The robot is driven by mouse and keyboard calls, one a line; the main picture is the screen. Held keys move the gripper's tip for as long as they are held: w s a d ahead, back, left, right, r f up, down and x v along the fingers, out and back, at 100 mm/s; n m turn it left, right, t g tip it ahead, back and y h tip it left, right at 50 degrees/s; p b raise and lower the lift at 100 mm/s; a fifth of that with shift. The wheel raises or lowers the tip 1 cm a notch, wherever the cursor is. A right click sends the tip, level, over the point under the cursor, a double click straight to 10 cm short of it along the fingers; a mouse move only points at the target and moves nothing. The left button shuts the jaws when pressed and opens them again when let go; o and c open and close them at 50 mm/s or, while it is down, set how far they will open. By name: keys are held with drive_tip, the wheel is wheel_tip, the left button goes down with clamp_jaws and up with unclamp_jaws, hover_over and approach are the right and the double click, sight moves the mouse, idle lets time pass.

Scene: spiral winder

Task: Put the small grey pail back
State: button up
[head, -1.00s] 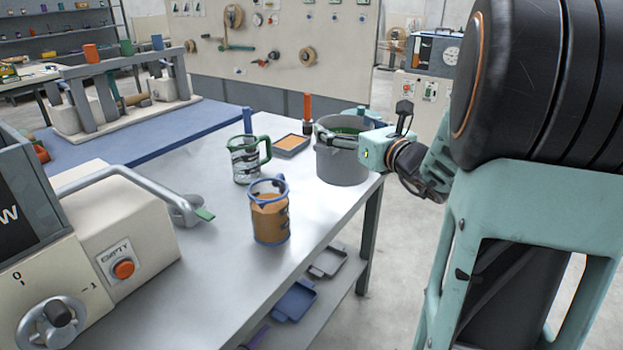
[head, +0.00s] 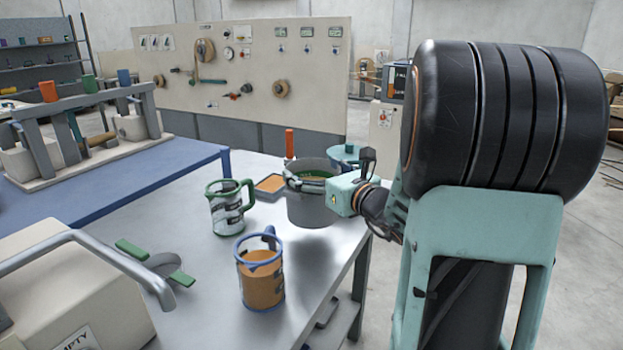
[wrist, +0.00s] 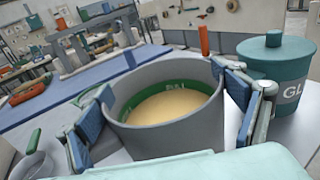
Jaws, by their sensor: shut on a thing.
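The small grey pail (head: 312,208) is at the far right part of the grey table. In the wrist view the pail (wrist: 170,140) is upright, with a green band on its inner wall and pale yellow contents. My gripper (head: 312,184) is shut on the pail; in the wrist view its blue-padded fingers (wrist: 165,98) press on both sides of it. A dark patch shows on the table under the pail; I cannot tell whether its base touches the table. Its underside is hidden.
A teal lidded pot (wrist: 275,65) stands close beside the pail. A green-handled jug (head: 228,210), a blue-rimmed jug (head: 261,280) with orange contents and a small tray (head: 270,185) stand to the left. An orange upright cylinder (head: 290,143) is behind.

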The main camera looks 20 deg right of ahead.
drive_tip(key=shift+f+b, duration=0.75)
drive_tip(key=shift+f, duration=2.05)
drive_tip(key=o, duration=1.9)
drive_tip(key=shift+f, duration=0.1)
drive_tip(key=shift+o, duration=0.2)
drive_tip(key=s+d+p, duration=0.1)
drive_tip(key=s, duration=1.1)
drive_tip(key=shift+d+r+p, duration=0.35)
drive_tip(key=shift+d, duration=0.05)
drive_tip(key=shift+a, duration=0.1)
